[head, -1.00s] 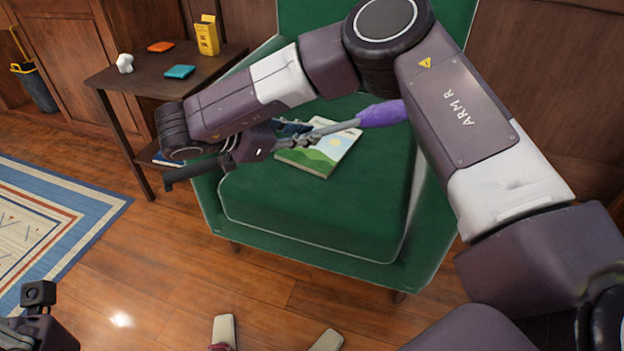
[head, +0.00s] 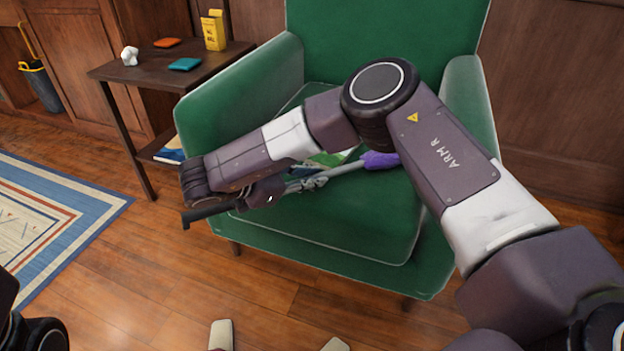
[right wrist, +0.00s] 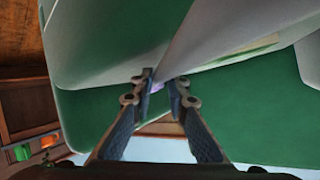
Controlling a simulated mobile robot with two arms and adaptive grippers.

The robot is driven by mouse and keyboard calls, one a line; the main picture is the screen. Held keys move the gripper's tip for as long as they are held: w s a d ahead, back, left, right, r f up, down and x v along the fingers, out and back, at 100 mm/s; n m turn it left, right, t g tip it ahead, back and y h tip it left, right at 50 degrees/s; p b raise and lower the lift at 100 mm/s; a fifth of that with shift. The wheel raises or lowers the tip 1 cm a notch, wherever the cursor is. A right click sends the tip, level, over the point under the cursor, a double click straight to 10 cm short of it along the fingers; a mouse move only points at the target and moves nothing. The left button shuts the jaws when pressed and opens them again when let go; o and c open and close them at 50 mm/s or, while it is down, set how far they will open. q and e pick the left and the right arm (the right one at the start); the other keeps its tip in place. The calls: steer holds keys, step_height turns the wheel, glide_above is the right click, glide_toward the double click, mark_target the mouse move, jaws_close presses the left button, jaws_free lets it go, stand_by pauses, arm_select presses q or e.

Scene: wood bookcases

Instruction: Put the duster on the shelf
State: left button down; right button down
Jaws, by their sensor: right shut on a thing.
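The duster has a purple head (head: 380,160) and a thin grey handle; it is over the green armchair seat in the head view. My right gripper (head: 316,182) is shut on the duster's handle, with the purple head pointing right. In the right wrist view the fingers (right wrist: 165,84) are close together, with a bit of purple (right wrist: 155,87) between them. My right arm hides part of the duster.
The green armchair (head: 330,225) stands ahead with a book (head: 325,159) on its seat. The side table (head: 215,62) at left holds a yellow box (head: 214,31), an orange item, a teal item and a white figure.

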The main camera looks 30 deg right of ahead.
steer(key=c, duration=1.9)
jaws_free()
